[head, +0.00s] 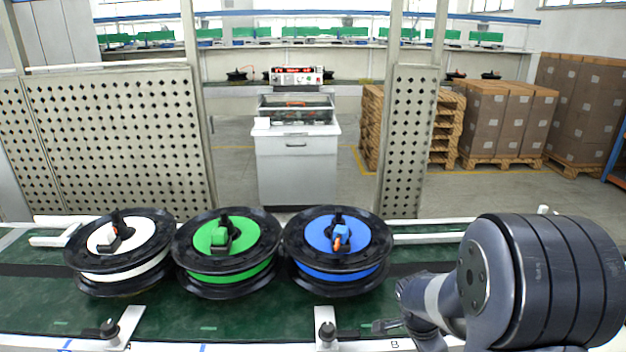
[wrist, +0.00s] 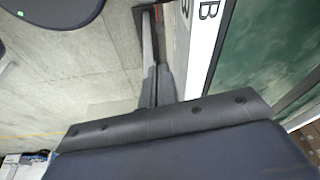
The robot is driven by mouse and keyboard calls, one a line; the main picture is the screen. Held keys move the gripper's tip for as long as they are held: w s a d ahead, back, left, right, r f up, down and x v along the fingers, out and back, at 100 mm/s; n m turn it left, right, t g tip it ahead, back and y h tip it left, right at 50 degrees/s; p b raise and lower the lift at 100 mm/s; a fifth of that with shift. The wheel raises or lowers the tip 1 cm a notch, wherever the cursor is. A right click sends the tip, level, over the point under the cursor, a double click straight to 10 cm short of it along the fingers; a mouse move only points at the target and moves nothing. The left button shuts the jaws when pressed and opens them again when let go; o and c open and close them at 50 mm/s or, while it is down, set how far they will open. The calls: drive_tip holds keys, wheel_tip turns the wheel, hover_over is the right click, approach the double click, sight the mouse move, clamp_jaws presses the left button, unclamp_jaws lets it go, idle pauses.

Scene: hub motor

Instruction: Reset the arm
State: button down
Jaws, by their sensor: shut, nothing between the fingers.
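My arm (head: 540,285) fills the lower right of the head view, bent low at the front of the conveyor. My gripper (wrist: 157,75) shows in the wrist view with its fingers together and nothing between them. In the head view, the end of the arm is small and partly cut off near the conveyor's front rail, to the right of the middle bracket. My gripper is apart from the hub motors.
A white hub motor (head: 122,237), a green one (head: 240,240) and a blue one (head: 320,235) sit in a row on the green conveyor belt (head: 200,315). Its front rail, marked B (wrist: 205,45), runs close beside my gripper. Bare floor (wrist: 70,70) lies left in the wrist view.

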drive_tip(key=shift+d+f+y+p, duration=0.5)
drive_tip(key=shift+d+y+p, duration=0.15)
drive_tip(key=shift+d+y, duration=0.2)
drive_tip(key=shift+d+f+y+p, duration=0.45)
drive_tip(key=shift+d+y+p, duration=0.15)
drive_tip(key=shift+d+y, duration=0.25)
drive_tip(key=shift+d, duration=0.1)
